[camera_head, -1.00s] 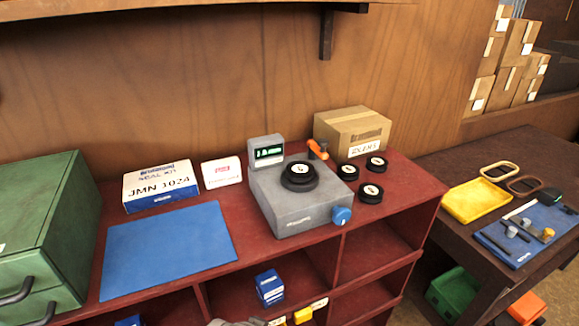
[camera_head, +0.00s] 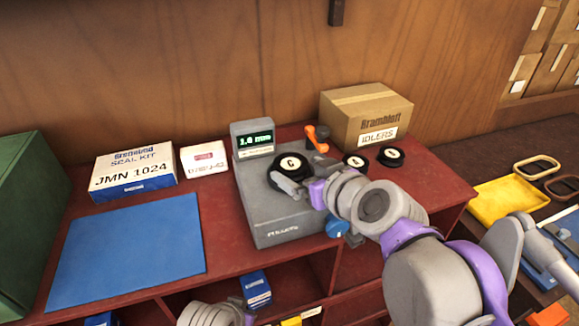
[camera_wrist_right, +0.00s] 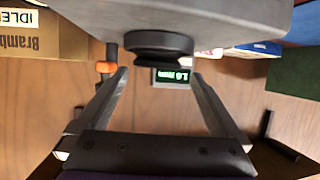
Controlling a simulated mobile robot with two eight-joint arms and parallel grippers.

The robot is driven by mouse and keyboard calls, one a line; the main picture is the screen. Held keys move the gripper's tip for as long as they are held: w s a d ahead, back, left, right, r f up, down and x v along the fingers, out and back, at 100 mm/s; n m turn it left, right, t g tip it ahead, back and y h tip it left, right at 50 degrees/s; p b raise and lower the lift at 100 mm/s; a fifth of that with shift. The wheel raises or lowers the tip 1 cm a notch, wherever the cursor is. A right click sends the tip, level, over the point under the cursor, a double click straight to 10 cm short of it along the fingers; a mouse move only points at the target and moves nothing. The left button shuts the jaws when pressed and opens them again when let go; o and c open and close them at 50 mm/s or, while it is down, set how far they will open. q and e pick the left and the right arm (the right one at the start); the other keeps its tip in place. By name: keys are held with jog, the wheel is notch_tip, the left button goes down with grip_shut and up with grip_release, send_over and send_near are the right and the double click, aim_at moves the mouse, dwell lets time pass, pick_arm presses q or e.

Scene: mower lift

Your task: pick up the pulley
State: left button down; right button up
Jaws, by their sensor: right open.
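A black pulley with a white round label (camera_head: 290,165) sits on top of the grey gauge box (camera_head: 272,222). My right gripper (camera_head: 290,186) is at the near side of this pulley in the head view and partly covers it. In the right wrist view, the pulley's dark rim (camera_wrist_right: 158,46) shows just beyond the open fingers (camera_wrist_right: 160,74), lined up with the gap between them. Nothing is held. Two more black pulleys, one (camera_head: 355,160) and another (camera_head: 391,156), lie to the right on the red bench. Part of my left arm shows at the bottom edge; its fingers cannot be made out.
A green display (camera_head: 254,140) and an orange-handled part (camera_head: 317,137) stand behind the pulley. An idlers carton (camera_head: 365,112) is at the back right. A seal kit box (camera_head: 134,171) and a clear blue mat (camera_head: 130,250) are to the left.

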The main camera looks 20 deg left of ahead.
aim_at(291, 162)
jog(key=x, duration=0.5)
jog(key=shift+w, duration=0.35)
jog(key=shift+s, duration=0.1)
jog(key=shift+c, duration=0.9)
jog(key=c, duration=1.4)
